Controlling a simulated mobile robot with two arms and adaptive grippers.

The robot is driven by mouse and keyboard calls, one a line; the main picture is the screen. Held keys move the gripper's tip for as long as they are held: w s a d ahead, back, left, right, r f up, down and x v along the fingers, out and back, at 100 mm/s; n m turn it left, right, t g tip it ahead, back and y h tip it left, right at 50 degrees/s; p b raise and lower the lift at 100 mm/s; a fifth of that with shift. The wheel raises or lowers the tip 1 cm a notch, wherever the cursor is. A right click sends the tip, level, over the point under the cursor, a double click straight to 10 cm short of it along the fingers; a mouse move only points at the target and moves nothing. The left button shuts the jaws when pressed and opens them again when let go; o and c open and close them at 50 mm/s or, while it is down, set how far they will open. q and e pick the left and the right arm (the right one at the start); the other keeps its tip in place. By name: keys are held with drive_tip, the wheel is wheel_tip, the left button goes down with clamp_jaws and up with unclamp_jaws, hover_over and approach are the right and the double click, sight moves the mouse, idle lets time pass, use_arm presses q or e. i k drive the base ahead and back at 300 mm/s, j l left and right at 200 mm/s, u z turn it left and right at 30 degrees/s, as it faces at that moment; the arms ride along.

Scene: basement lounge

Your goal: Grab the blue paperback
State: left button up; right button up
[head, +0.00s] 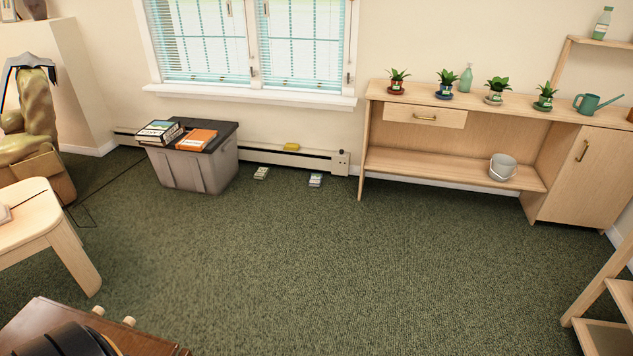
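I cannot make out a plainly blue paperback. A stack of books (160,131) with pale and dark covers lies on the left of the grey storage bin's dark lid (222,129). An orange book (196,140) lies flat beside the stack, on the right. Two small packet-like items lie on the carpet near the wall heater: a pale greenish one (261,173) and a white one with a dark bluish part (315,180). They are too small to identify. Neither of my grippers is in view.
A wooden bench (450,173) with potted plants and a bucket (502,167) stands along the back wall. A pale table (35,235) and dark wooden furniture (135,343) are at left. A wooden stepped stand (604,335) is at right. The middle carpet is clear.

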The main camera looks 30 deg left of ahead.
sight(315, 179)
drive_tip(key=i+j+u, duration=0.1)
drive_tip(key=i+u, duration=0.25)
drive_tip(key=i, duration=0.3)
drive_tip(key=i+j+u, duration=0.2)
drive_tip(key=i+u, duration=0.15)
drive_tip(key=i, duration=0.25)
drive_tip(key=i+u, duration=0.35)
drive_tip(key=i, duration=0.25)
drive_tip(key=i+l+u, duration=0.15)
drive_tip(key=i+u, duration=0.25)
drive_tip(key=i, duration=0.2)
